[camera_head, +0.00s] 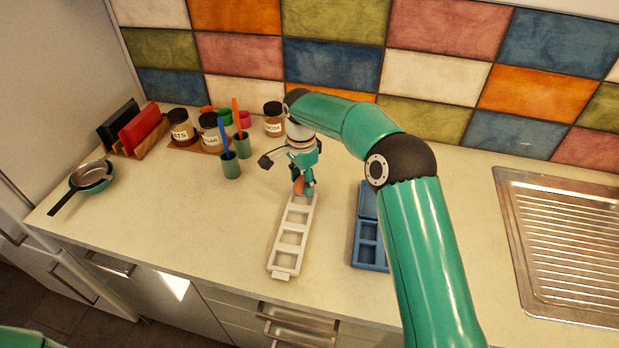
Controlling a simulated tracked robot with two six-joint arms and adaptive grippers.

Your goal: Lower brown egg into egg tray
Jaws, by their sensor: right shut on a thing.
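The white egg tray (289,240) lies lengthwise on the counter, with a single row of square compartments that look empty in its near part. My right gripper (303,188) is over the tray's far end, pointing down, and is shut on the brown egg (299,187). Only a small orange-brown part of the egg shows between the fingers. I cannot tell whether the egg touches the tray, as the gripper hides the far compartment. My left gripper is not in view; only a bit of green shows at the bottom left corner.
A blue compartment tray (369,245) lies right of the white tray, partly behind my right arm. Green cups with brushes (230,163), labelled jars (181,127) and a rack (135,132) stand at the back left. A pan (91,178) lies left; a steel sink drainer (570,240) is right.

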